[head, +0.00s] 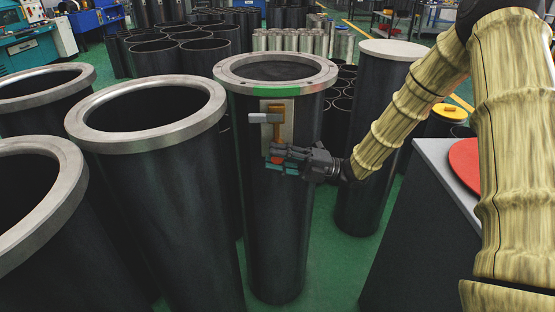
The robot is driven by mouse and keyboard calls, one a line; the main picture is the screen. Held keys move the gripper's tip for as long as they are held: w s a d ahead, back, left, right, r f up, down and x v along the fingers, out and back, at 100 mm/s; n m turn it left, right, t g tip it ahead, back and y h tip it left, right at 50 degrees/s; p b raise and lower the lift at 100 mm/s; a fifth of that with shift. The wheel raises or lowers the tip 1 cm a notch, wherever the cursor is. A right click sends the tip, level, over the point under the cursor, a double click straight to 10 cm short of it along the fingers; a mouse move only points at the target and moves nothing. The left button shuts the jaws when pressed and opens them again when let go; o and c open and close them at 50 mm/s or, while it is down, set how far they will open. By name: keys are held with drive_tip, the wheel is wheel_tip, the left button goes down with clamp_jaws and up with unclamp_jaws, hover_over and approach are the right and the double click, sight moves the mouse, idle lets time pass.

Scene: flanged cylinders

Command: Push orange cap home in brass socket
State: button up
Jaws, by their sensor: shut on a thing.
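A black flanged cylinder (275,215) with a green band on its rim stands at the middle of the head view. A pale plate (287,128) is fixed to its front, with a brass fitting (276,106) on it that looks like the socket. A grey stub sticks out to the left of the fitting. My gripper (275,158) is in front of the plate's lower part, just below the brass fitting. It is shut on a small orange piece (278,148), which looks like the cap. The fingers partly hide it, and whether it touches the brass is too small to tell.
Open flanged cylinders (147,110) crowd the left. A closed-top cylinder (385,52) stands behind on the right, near my arm. A grey-topped block (430,170) with a red disc (468,158) is at the right. Green floor (325,270) shows between them.

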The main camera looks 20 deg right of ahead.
drive_tip(key=shift+w, duration=0.1)
drive_tip(key=o, duration=1)
drive_tip(key=shift+o, duration=1.2)
drive_tip(key=shift+f+b, duration=0.35)
drive_tip(key=shift+b, duration=0.2)
drive_tip(key=shift+d, duration=0.1)
drive_tip(key=b+v, duration=0.1)
drive_tip(key=v, duration=0.6)
drive_tip(key=shift+b, duration=0.4)
